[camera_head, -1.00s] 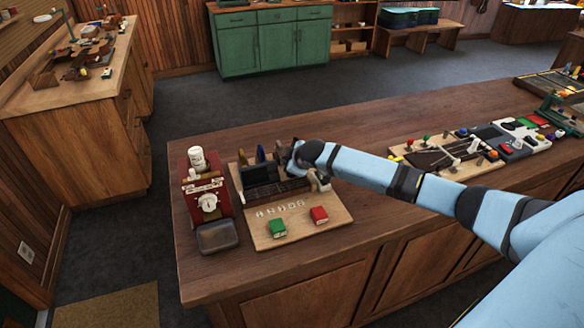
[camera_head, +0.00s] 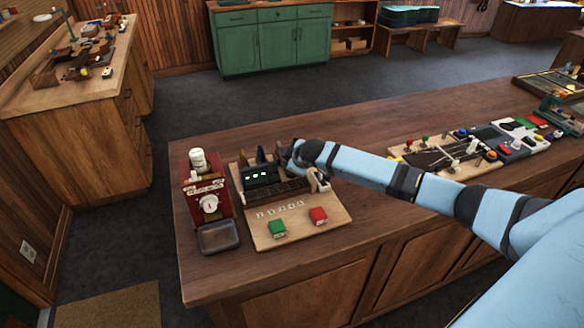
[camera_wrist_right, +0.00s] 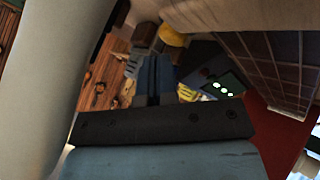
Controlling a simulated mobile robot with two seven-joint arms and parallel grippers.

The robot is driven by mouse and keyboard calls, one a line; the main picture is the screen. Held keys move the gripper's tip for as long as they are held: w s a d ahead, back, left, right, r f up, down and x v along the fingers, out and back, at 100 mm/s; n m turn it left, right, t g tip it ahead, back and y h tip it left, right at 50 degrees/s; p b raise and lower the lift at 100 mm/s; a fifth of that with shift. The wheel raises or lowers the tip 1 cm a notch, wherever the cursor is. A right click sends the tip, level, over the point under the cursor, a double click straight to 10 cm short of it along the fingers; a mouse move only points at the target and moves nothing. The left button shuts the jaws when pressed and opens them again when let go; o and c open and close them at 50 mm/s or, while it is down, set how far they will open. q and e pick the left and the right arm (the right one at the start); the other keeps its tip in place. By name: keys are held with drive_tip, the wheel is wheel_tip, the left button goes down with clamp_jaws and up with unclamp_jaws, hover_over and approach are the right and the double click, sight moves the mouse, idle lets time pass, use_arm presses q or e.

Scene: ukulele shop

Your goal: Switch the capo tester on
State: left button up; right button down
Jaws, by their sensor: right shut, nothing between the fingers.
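The capo tester looks to be the light wooden board (camera_head: 285,238) on the counter, with a dark display box (camera_head: 260,177) at its back. The display is lit with small pale green marks, which also show on the display in the wrist view (camera_wrist_right: 222,88). My arm hides part of the board's back, and I cannot make out a switch. My left gripper is out of view.
A red device with a white dial (camera_head: 209,203) stands left of the board, with a grey tray (camera_head: 218,237) before it. Another board with coloured knobs (camera_head: 450,155) lies to the right on the counter (camera_head: 370,225). The counter front is clear.

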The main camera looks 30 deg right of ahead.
wheel_tip(320, 180, up, 5)
drive_tip(key=p, duration=0.4)
drive_tip(key=shift+f, duration=0.15)
drive_tip(key=shift+r, duration=0.65)
